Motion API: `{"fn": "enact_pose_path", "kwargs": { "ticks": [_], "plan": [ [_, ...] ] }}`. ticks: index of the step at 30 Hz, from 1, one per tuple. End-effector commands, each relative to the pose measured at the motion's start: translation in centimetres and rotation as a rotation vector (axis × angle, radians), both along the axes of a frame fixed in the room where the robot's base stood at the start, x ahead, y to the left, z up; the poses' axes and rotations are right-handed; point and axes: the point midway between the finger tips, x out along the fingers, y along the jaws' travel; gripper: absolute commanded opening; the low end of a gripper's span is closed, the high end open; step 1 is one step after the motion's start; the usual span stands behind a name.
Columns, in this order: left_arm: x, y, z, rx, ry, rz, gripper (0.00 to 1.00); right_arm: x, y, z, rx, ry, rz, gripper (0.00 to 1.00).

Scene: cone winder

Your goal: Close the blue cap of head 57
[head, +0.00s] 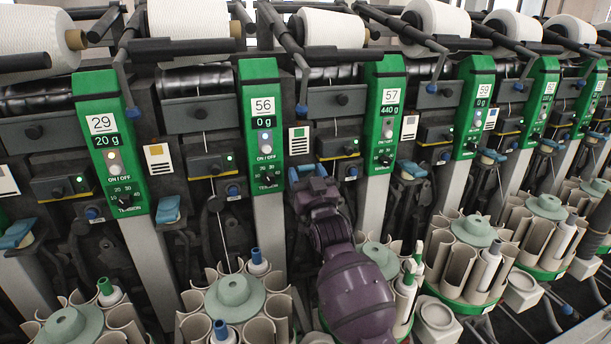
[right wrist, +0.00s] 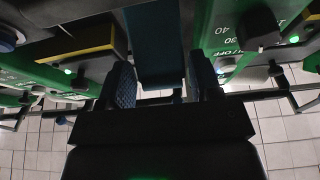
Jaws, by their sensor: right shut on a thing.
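The blue cap (head: 308,168) sits between the green panel marked 56 (head: 262,105) and the green panel marked 57 (head: 390,95). My right gripper (head: 310,182) reaches up to it from below and hides most of it in the head view. In the right wrist view the blue cap (right wrist: 154,45) runs as a flat strip between the two textured fingers of my right gripper (right wrist: 160,88), which is shut on it. How far the cap is tilted cannot be told. My left gripper is not in view.
Similar blue caps hang beside the other panels, such as one on the left (head: 168,210) and one on the right (head: 412,169). Round bobbin magazines (head: 235,292) stand below. White yarn cones (head: 330,28) lie along the top. Tension knobs (right wrist: 258,28) stick out close to my right gripper.

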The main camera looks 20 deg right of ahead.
Motion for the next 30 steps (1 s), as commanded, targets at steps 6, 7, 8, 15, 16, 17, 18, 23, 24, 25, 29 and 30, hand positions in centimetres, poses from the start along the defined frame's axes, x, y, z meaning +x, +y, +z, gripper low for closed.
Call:
{"fn": "enact_pose_path", "kwargs": {
  "ticks": [6,7,8,15,16,17,18,23,24,25,29,30],
  "plan": [
    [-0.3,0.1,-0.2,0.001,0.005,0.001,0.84,0.0,0.0,0.1,0.000,-0.001,0.000,0.67],
    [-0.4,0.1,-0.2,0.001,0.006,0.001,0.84,0.0,0.0,0.1,0.000,-0.001,0.000,0.67],
    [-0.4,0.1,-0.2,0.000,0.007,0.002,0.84,0.0,0.0,0.1,0.000,-0.001,0.000,0.67],
    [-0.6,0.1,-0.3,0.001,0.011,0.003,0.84,-0.2,0.0,0.0,0.000,0.001,0.000,0.67],
    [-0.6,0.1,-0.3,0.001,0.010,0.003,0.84,-0.3,0.0,-0.1,0.000,0.001,0.000,0.67],
    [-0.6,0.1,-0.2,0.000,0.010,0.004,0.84,-0.5,0.0,-0.2,0.000,0.002,0.000,0.67],
    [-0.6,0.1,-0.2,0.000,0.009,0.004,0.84,-0.8,0.0,-0.3,0.000,0.001,0.000,0.67],
    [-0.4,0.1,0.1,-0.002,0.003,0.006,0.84,-2.7,0.0,-0.9,0.001,0.001,-0.001,0.67],
    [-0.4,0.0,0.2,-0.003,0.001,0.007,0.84,-3.3,0.0,-1.2,0.000,0.001,-0.001,0.67],
    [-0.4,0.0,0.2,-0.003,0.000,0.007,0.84,-3.8,0.0,-1.4,0.000,0.001,-0.001,0.67],
    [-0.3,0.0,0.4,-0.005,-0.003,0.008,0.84,-5.8,0.0,-2.2,0.000,0.001,-0.001,0.67],
    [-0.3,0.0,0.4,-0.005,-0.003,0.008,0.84,-6.4,0.0,-2.4,0.000,0.000,-0.001,0.67]
  ]
}}
